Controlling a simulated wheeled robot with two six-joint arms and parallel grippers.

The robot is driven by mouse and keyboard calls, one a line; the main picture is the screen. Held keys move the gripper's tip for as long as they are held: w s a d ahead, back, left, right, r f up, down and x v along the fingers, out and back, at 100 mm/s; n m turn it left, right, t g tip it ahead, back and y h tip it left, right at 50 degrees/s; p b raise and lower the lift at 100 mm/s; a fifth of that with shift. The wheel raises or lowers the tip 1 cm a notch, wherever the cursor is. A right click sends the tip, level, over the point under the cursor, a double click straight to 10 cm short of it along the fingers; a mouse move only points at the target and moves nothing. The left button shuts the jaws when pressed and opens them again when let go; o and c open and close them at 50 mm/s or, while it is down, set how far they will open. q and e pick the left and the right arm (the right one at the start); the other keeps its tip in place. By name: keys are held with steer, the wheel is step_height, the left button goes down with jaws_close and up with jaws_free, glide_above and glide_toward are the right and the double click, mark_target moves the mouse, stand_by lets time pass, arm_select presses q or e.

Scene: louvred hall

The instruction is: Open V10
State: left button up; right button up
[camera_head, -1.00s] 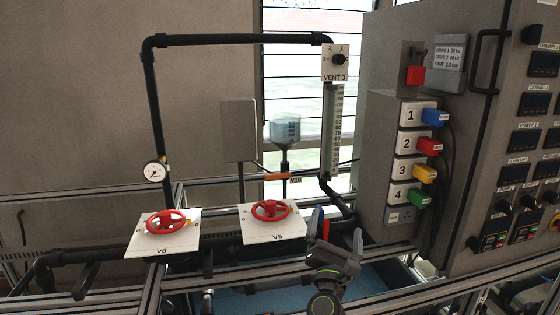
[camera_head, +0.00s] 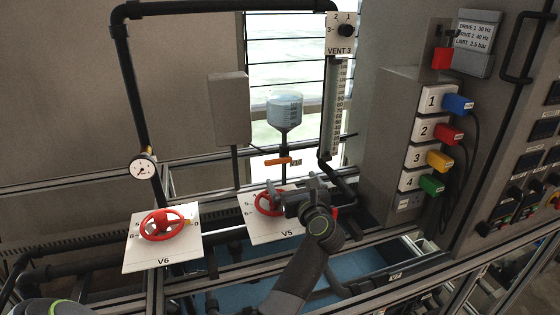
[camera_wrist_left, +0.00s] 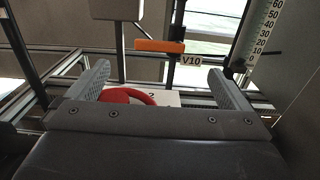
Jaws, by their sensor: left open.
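V10 is a small valve with an orange lever (camera_head: 277,161) on the pipe beneath a clear funnel. The lever lies roughly level and points left from the pipe. In the left wrist view the orange lever (camera_wrist_left: 160,46) and its V10 label (camera_wrist_left: 191,60) show beyond the fingertips. My left gripper (camera_head: 294,183) is in front of and below the lever, over the V5 plate's right part. In the left wrist view my left gripper (camera_wrist_left: 158,76) is open and empty, apart from the lever. My right gripper is not in view.
The red V5 handwheel (camera_head: 270,203) is partly hidden by my gripper. The red V6 handwheel (camera_head: 161,225) is further left. The funnel (camera_head: 285,112) stands above V10, a grey box (camera_head: 229,110) is to its left and the scaled tube (camera_head: 334,110) to its right.

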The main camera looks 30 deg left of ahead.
mark_target(279, 160)
arm_select(q)
steer(key=b+x, duration=0.2)
steer(key=x, duration=0.8)
steer(key=shift+f, duration=0.1)
steer(key=shift+w+a, duration=0.35)
steer(key=shift+w, duration=0.05)
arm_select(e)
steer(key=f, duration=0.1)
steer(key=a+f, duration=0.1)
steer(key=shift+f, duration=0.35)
arm_select(q)
steer(key=shift+c, duration=0.4)
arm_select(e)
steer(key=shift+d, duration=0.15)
arm_select(q)
steer(key=c, duration=1.3)
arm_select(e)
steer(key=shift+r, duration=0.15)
